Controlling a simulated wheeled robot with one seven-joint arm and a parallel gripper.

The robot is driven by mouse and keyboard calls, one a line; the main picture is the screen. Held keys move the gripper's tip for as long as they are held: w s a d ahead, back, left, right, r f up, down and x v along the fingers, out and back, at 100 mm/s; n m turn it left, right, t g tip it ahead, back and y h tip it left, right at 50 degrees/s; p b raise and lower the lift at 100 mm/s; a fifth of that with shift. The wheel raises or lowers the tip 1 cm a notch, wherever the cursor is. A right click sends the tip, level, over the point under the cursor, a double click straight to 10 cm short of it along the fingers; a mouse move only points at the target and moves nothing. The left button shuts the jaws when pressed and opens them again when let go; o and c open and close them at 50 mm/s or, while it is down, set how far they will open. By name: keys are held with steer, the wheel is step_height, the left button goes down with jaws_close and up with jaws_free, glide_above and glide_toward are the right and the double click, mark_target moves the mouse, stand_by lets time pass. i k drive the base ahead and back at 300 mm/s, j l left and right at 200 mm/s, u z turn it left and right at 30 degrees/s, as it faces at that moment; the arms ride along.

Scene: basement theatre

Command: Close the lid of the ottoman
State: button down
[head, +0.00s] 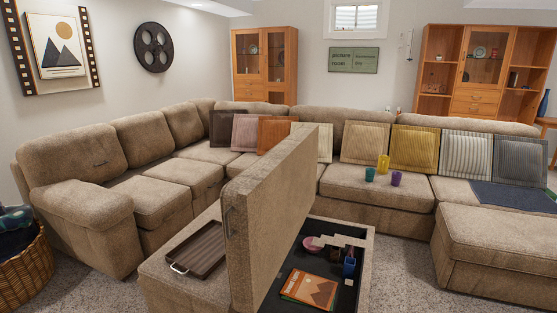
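The tan ottoman (180,280) stands in the lower middle of the head view. Its thick padded lid (268,200) is raised, standing nearly upright and hinged beside the open compartment. The lid hides part of the compartment. My gripper is not in view.
A brown tray (198,250) with metal handles lies on the ottoman's left top. A sectional sofa (375,188) with several cushions and coloured cups wraps behind. A chaise section (500,245) stands right, a wicker basket (25,268) left. Carpet (415,285) is clear at right front.

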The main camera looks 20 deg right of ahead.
mark_target(263, 209)
steer(key=i+j+z, duration=0.1)
steer(key=z, duration=0.35)
steer(key=i+j+z, duration=0.1)
steer(key=z, duration=0.3)
steer(key=j+z, duration=0.2)
steer(key=z, duration=0.25)
steer(key=i+j, duration=0.15)
steer(key=j, duration=0.45)
steer(key=i+j, duration=0.15)
steer(key=j, duration=0.5)
steer(key=i+j, duration=0.2)
steer(key=j, duration=0.4)
steer(key=i+j, duration=0.15)
steer(key=j, duration=0.45)
steer(key=i+j, duration=0.15)
steer(key=j, duration=0.5)
steer(key=i+j, duration=0.15)
steer(key=j, duration=0.45)
steer(key=i+j, duration=0.15)
steer(key=j, duration=0.5)
steer(key=i+j, duration=0.2)
steer(key=j, duration=0.4)
